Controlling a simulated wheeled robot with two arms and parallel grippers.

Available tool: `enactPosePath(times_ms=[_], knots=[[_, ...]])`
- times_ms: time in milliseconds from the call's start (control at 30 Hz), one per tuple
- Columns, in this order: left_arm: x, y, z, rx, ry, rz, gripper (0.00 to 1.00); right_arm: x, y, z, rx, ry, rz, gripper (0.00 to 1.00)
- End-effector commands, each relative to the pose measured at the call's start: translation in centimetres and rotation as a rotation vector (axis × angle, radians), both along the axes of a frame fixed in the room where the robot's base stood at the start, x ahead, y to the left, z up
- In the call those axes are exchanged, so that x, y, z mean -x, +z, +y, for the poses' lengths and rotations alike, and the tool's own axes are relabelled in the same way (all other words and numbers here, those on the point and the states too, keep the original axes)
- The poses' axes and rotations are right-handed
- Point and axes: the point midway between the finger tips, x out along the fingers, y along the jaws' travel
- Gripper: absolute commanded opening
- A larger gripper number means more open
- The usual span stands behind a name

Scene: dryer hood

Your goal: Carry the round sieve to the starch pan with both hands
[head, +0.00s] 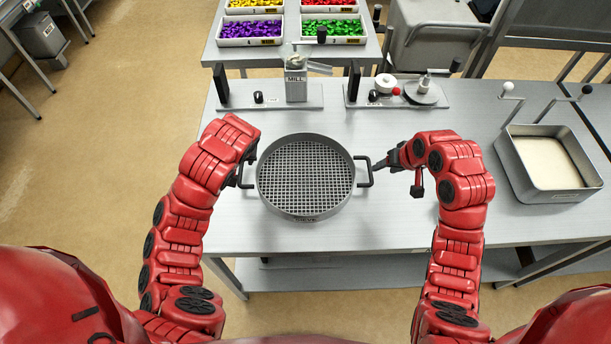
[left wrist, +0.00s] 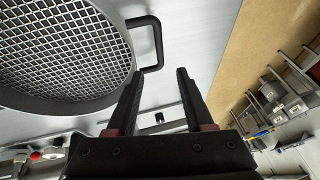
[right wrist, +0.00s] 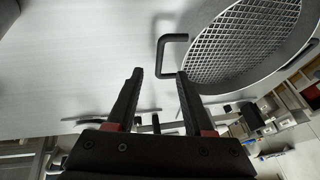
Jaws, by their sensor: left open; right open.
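The round sieve (head: 262,185), a grey metal ring with a square mesh, lies on the steel table left of the starch pan (head: 585,195), a grey rectangular pan with a pale fill. My right gripper (head: 384,164) is open by the sieve's right handle (head: 366,172). In the right wrist view its fingertips (right wrist: 160,74) are at this handle's near end (right wrist: 162,52). My left gripper is largely hidden by its wrist in the head view. In the left wrist view its open fingertips (left wrist: 162,76) are by the left handle (left wrist: 157,40). Neither gripper is closed on a handle.
Behind the sieve stand a mill (head: 296,86) and a base with small round parts (head: 420,94). Several trays of coloured pieces (head: 250,42) stand on a farther table. Two cranked rods with knobs (head: 510,108) rise at the pan. The table between sieve and pan is clear beyond my right arm.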

Motion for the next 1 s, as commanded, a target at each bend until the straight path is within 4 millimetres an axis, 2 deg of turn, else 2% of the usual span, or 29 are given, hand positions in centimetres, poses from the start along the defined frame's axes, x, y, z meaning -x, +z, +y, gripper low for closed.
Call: enactPosePath(times_ms=[167, 500, 700, 1000], knots=[[-0.9, -2.2, 0.3, 0.006, -0.001, 0.0, 0.52, -0.8, -2.3, 0.6, 0.002, 0.001, 0.004, 0.52], [-3.1, -7.8, 1.8, -0.002, 0.0, 0.003, 0.52, -3.0, -7.9, 1.9, 0.001, 0.001, 0.005, 0.52], [-3.9, -9.5, 2.2, -0.001, 0.0, 0.001, 0.52, -3.9, -9.6, 2.2, 0.001, 0.0, 0.001, 0.52], [-4.2, -10.2, 2.4, -0.002, -0.002, -0.002, 0.52, -4.2, -10.2, 2.3, 0.002, 0.0, -0.002, 0.52]])
